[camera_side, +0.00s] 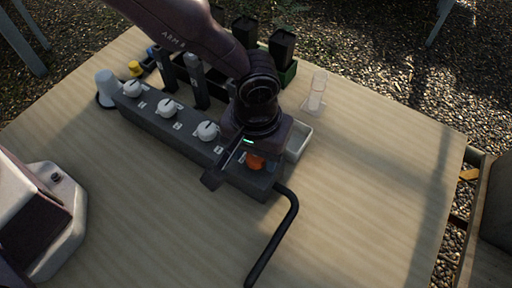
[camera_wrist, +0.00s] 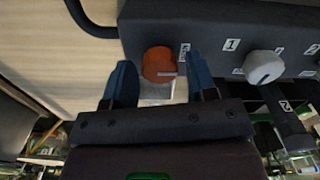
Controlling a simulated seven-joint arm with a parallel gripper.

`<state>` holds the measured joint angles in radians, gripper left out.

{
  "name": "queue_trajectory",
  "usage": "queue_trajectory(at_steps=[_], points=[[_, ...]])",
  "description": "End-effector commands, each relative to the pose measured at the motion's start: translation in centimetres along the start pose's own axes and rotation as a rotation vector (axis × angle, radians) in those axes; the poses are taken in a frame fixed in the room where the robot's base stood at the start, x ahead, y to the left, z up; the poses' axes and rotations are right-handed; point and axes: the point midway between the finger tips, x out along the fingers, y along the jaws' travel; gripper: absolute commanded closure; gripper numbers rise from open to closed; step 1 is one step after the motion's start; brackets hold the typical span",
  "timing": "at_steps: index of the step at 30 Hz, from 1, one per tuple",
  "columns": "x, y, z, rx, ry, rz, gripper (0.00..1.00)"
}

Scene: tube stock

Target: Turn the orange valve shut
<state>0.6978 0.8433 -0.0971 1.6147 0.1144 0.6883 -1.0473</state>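The orange valve (camera_wrist: 158,64) is a round knob at the end of a dark grey manifold block (camera_wrist: 215,25). In the side view the orange valve (camera_side: 255,162) is partly hidden beneath my gripper (camera_side: 258,160). In the wrist view my gripper (camera_wrist: 160,62) is open, with one blue finger on each side of the valve. The left finger shows a gap to the knob; I cannot tell whether either finger touches it.
White knobs, one of them (camera_side: 207,130), line the block beside the valve. A black hose (camera_side: 275,240) leaves the valve end. A clear cup (camera_side: 317,95) and a white tray (camera_side: 299,142) stand behind. A pale machine (camera_side: 40,215) is at left.

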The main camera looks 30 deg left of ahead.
Motion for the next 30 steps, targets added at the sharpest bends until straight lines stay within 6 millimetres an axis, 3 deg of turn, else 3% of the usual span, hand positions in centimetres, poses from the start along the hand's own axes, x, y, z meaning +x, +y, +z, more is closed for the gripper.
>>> queue_trajectory(at_steps=[1, 5, 17, 30], points=[[-0.02, 0.0, 0.0, 0.0, 0.0, 0.0, 0.6], [-0.03, 0.0, 0.0, 0.0, 0.0, 0.0, 0.88], [-0.06, 0.0, 0.02, 0.064, -0.001, 0.0, 0.88], [-0.07, 0.02, 0.06, 0.414, -0.002, -0.001, 0.88]])
